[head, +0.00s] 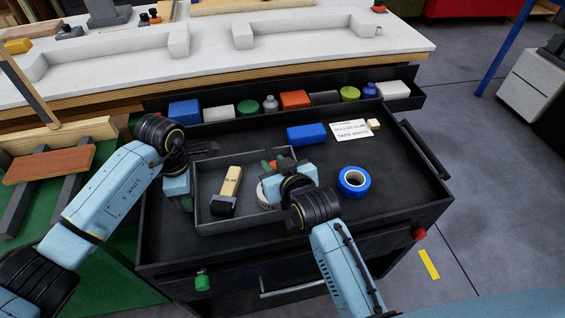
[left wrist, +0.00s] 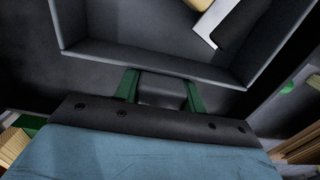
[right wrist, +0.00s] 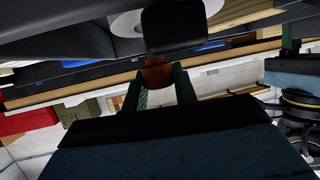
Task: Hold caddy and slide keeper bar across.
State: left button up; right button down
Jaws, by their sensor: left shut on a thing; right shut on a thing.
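The caddy (head: 243,222) is a grey open tray on the cart top. A cream glue bottle with a dark end (head: 230,182) and a white tape roll (head: 262,196) are in it. My left gripper (head: 188,201) is at its left end. In the left wrist view its green fingers (left wrist: 161,90) are shut on a grey lug (left wrist: 162,92) on the caddy's outer wall. My right gripper (head: 272,166) reaches over the caddy. In the right wrist view its fingers (right wrist: 159,82) are shut on a red-brown knob (right wrist: 157,74) beside a dark block (right wrist: 173,27). The keeper bar is mostly hidden by my right arm.
A blue tape roll (head: 353,182), blue block (head: 306,135) and white label card (head: 351,131) lie right of the caddy. A rear rack (head: 415,101) holds several coloured items. A white-topped bench (head: 220,50) stands behind. The cart's right side has free room.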

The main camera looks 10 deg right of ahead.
jog(key=c, duration=1.1)
grip_release()
jog(key=v, duration=1.2)
jog(key=shift+r, duration=0.1)
